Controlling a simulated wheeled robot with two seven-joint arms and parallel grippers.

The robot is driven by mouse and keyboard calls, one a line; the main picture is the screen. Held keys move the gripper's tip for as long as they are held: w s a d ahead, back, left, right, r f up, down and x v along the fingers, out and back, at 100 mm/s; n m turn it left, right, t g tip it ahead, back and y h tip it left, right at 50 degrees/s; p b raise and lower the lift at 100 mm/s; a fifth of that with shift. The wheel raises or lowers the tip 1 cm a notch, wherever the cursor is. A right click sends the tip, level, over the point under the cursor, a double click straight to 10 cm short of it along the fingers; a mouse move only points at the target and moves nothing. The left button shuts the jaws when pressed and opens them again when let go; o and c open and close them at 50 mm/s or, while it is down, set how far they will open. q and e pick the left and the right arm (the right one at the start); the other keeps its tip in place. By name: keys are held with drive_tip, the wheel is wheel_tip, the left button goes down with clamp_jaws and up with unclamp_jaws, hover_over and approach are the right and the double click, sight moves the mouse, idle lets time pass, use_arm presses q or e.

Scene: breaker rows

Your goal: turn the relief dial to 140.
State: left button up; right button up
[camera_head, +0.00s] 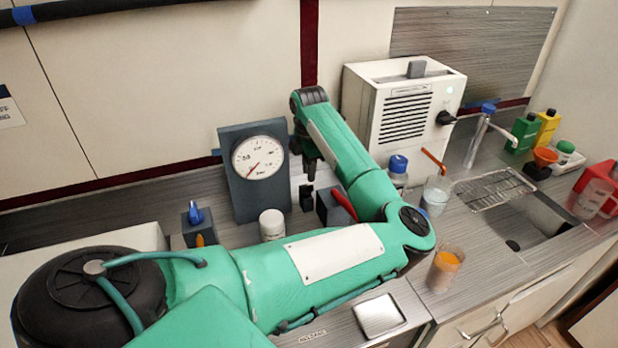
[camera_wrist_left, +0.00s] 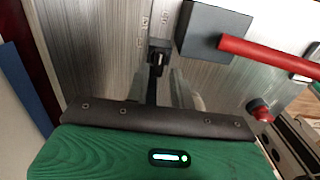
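A round white gauge (camera_head: 259,158) on a dark upright panel stands against the back wall. Its red needle points to the lower left; the numbers are too small to read surely. A small black knob-like part (camera_head: 306,197) is on the counter right of the panel. A black part with a pale mark (camera_wrist_left: 157,56) shows in the left wrist view, beside small printing on the counter; I cannot tell whether it is the relief dial. My left gripper (camera_head: 311,168) points down above the small black part. Its finger gap and any contact are unclear. My right gripper is out of view.
A dark box (camera_wrist_left: 208,30) with a red lever (camera_wrist_left: 265,56) is close right of the gripper; the box also shows in the head view (camera_head: 328,208). An orange-filled glass (camera_head: 445,268) stands right of my arm.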

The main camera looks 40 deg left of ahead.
sight(309, 184)
use_arm(q)
drive_tip(key=shift+f+p, duration=0.3)
drive_tip(key=shift+f, duration=1.85)
drive_tip(key=shift+c, duration=0.4)
clamp_jaws()
